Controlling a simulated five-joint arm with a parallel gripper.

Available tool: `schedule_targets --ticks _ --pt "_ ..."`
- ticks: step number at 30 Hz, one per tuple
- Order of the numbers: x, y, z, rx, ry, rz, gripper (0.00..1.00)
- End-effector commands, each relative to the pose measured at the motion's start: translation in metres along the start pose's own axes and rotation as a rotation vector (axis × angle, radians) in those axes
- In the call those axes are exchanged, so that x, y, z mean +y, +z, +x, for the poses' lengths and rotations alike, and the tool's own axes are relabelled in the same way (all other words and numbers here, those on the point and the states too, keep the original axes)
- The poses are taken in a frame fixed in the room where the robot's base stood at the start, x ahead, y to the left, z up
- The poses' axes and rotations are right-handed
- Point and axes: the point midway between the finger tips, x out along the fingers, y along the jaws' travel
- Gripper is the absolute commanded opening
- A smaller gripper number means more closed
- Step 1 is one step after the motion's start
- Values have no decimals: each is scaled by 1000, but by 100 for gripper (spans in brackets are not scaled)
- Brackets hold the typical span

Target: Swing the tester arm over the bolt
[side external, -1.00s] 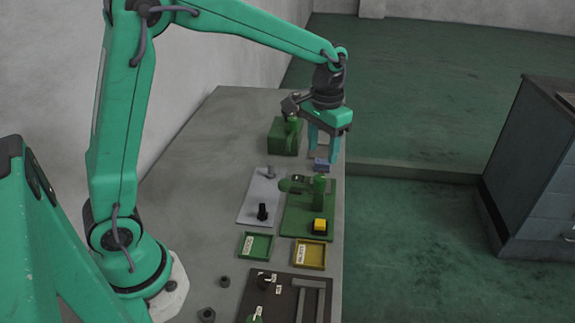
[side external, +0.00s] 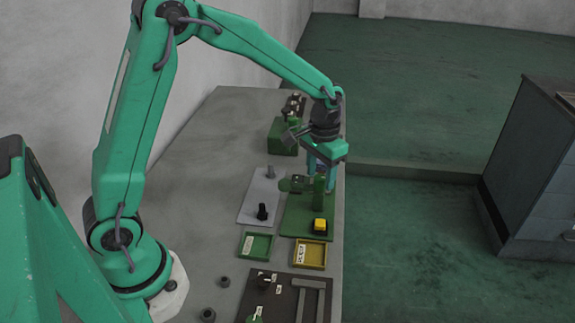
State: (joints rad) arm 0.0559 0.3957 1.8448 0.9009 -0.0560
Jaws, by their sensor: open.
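The green tester stands on a green base plate (side external: 296,222) near the table's right edge. Its post (side external: 319,190) is upright, and its short tester arm (side external: 291,184) points left toward the grey plate. My gripper (side external: 321,174) is open, with its teal fingers pointing down at the top of the post. I cannot tell whether the fingers are around the post or just behind it, or whether they touch it. I cannot make out a bolt for certain; a small blue piece behind the post is largely hidden by my gripper.
A yellow block (side external: 320,226) sits at the plate's front. A grey plate (side external: 252,208) with a peg and black knob lies left. Green (side external: 247,250) and yellow (side external: 297,265) trays lie in front. A green machine (side external: 283,133) stands behind. The table's left side is mostly clear.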

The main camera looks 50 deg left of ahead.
Motion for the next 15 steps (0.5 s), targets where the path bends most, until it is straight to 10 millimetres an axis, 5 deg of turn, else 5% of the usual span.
schedule_targets --ticks 4,12,15 --pt "0 0 0 0 0 0 50" --pt "0 0 0 0 0 0 0" --pt "0 0 0 0 0 0 0"
